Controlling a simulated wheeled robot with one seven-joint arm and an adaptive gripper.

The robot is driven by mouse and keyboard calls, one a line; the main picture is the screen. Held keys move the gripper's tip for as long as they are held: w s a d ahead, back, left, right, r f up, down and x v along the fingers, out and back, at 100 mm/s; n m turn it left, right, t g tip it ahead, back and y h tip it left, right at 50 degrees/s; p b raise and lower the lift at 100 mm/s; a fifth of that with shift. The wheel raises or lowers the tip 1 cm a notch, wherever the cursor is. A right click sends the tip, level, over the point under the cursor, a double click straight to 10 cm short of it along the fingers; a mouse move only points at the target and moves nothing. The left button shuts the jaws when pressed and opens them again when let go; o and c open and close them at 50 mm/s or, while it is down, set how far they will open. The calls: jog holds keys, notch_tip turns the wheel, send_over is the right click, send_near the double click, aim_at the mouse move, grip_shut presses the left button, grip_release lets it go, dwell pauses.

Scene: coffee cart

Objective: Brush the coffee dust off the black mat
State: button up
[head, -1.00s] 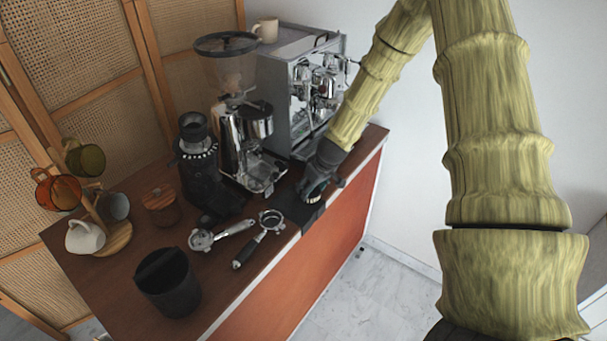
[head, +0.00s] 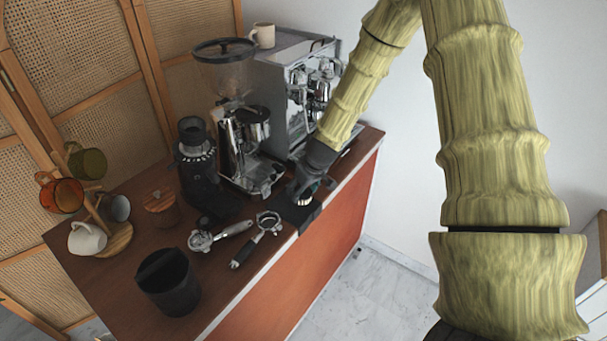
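The black mat (head: 297,214) lies at the front edge of the wooden counter, partly hidden by my gripper and hanging a little over the edge. My gripper (head: 306,190) points down over the mat. Between its fingers is a small round tool with a pale lower band, which looks like the brush (head: 304,200). The brush is low at the mat; whether it touches is too small to tell. Coffee dust cannot be made out at this size.
Two portafilters (head: 265,230) lie just left of the mat. Behind stand a grinder (head: 242,130), a black grinder (head: 197,165) and the espresso machine (head: 300,95). A black knock bin (head: 168,284) is at the front left, near a mug tree (head: 118,238) and wooden jar (head: 161,207).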

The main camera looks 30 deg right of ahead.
jog(key=shift+r+p, duration=1.4)
jog(key=shift+r, duration=0.95)
jog(key=shift+d+f, duration=0.1)
